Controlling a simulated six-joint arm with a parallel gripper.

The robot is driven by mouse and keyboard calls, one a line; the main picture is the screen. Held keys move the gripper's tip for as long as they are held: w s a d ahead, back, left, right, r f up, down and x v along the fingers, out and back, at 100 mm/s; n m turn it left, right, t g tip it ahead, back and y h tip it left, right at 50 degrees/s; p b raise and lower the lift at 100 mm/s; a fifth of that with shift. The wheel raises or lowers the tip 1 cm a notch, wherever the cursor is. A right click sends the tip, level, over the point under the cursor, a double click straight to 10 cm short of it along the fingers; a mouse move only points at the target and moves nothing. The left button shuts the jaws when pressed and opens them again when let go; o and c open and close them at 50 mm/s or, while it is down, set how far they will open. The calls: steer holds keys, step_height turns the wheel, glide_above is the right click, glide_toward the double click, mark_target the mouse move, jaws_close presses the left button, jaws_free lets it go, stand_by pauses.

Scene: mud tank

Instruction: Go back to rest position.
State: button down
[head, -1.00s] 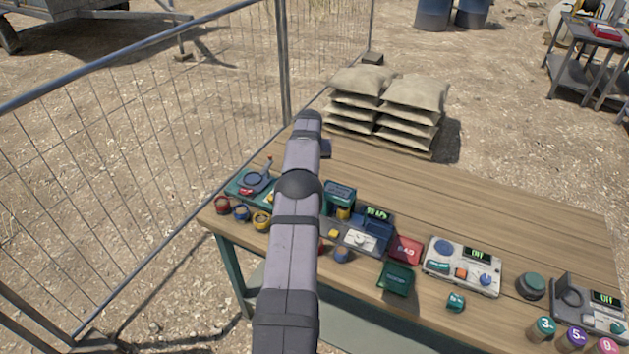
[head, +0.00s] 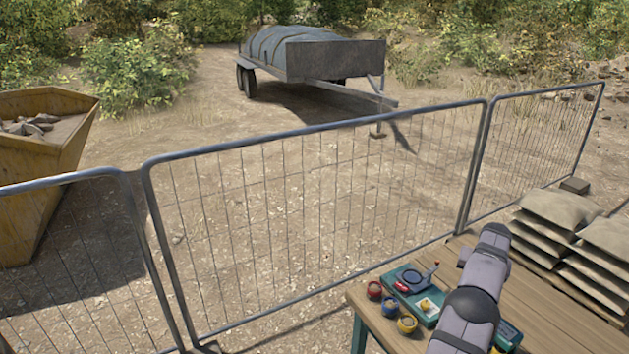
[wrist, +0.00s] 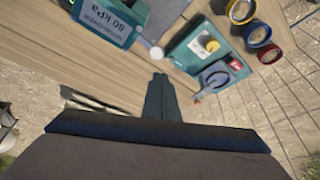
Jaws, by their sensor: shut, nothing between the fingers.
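My gripper (wrist: 161,88) shows at the centre of the wrist view, its narrow dark fingers closed together with nothing between them. It is over the wooden table (wrist: 90,62), near the table's edge. In the head view my grey arm reaches over the table (head: 535,290) from the lower right, and the fingers are hidden there.
A teal box marked 60 kPa (wrist: 108,18) is near my gripper. Sandbags (head: 565,212) and a mesh fence (head: 310,220) stand beyond.

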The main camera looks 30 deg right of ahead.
steer(key=w+a+r+n+y+b, duration=0.1)
steer(key=w+a+n, duration=0.1)
steer(key=w+a, duration=0.5)
steer(key=w+a+r+n+b, duration=0.15)
steer(key=w+a, duration=0.35)
steer(key=a, duration=0.5)
steer(key=w+a+n+y, duration=0.2)
steer(key=a, duration=1.3)
steer(key=s+a+f+n+b, duration=0.15)
steer(key=s+a, duration=0.25)
steer(key=a, duration=0.4)
steer(key=s+a+n+g, duration=0.1)
steer(key=s+a+n, duration=0.1)
steer(key=s+a, duration=0.5)
steer(key=s+a+n+b, duration=0.1)
steer(key=s+a, duration=0.1)
steer(key=a, duration=0.8)
steer(key=s+a+f+n+g, duration=0.1)
steer(key=s+a+f, duration=0.1)
steer(key=s+a, duration=0.3)
steer(key=s, duration=0.4)
steer(key=shift+s+f+n+y+b, duration=0.15)
steer(key=shift+f+n+y+b, duration=0.2)
steer(key=shift+n+y+b, duration=0.05)
